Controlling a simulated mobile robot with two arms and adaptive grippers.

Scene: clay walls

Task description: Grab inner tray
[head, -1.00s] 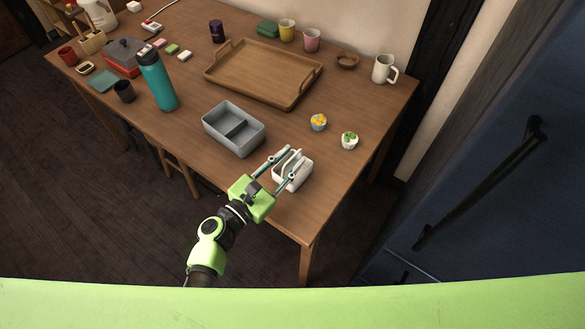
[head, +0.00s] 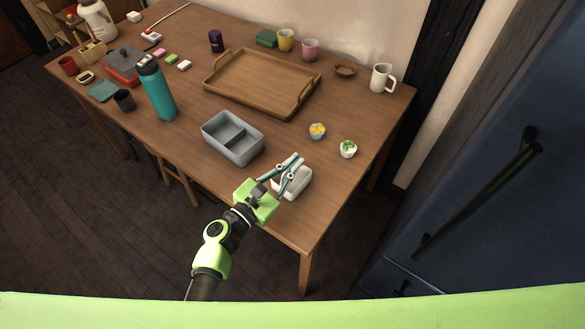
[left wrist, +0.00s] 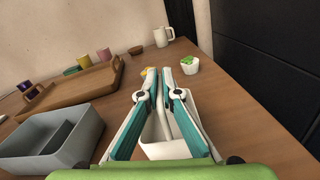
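The inner tray is a small white open tray (head: 295,188) with a raised divider along its middle, near the table's front right edge. It also shows in the left wrist view (left wrist: 153,151), below and between my fingers. My left gripper (head: 295,161) is over the tray. Its fingers are drawn close together, one on each side of the divider, and appear shut on it. The fingers hide part of the tray, and I cannot tell whether its base touches the table. In the left wrist view the gripper (left wrist: 170,80) fills the middle. My right gripper is not in view.
A grey two-compartment box (head: 232,137) stands just left of the tray. Two small food cups, one yellow (head: 317,131) and one green (head: 348,149), stand beyond it. A wooden tray (head: 262,82), teal bottle (head: 157,92) and white mug (head: 383,78) are farther back.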

